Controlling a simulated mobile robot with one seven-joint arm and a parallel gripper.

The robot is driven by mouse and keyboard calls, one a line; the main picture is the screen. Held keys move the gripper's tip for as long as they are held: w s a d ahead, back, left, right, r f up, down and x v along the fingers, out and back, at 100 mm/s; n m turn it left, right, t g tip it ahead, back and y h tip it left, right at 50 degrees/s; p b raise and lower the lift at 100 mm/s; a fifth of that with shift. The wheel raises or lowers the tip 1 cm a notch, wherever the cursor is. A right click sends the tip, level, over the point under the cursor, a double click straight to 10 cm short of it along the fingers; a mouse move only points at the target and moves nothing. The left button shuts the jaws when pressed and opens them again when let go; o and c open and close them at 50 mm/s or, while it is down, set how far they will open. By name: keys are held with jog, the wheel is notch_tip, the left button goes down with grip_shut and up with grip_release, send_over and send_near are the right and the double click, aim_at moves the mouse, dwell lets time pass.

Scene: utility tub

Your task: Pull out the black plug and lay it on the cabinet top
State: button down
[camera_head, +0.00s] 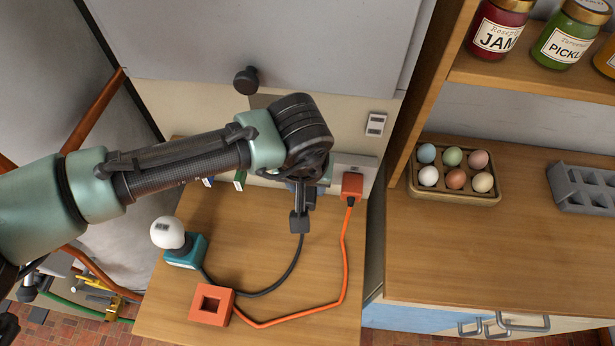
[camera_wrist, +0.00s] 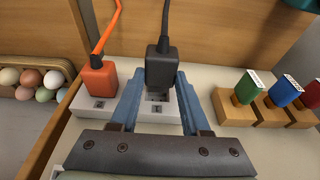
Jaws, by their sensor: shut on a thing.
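The black plug (camera_head: 299,221) is held between my gripper's fingers (camera_head: 301,196), with its black cord curving down across the wooden cabinet top (camera_head: 270,235). In the wrist view the black plug (camera_wrist: 162,66) sits between two blue fingertips (camera_wrist: 158,85), in front of a white outlet plate (camera_wrist: 152,110). In the head view it looks clear of the wall and over the cabinet top; the wrist view does not show whether its prongs are free. My wrist hides the outlet behind it in the head view.
An orange plug (camera_head: 352,186) sits in the neighbouring outlet, its cord running to an orange square block (camera_head: 211,305). The black cord leads to a teal lamp base (camera_head: 186,252) with a white bulb (camera_head: 167,232). Bare wood lies between the cords.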

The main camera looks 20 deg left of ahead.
jog(key=shift+s+d, duration=0.2)
jog(key=shift+s, duration=0.45)
jog(key=shift+s+d, duration=0.1)
jog(key=shift+s, duration=0.15)
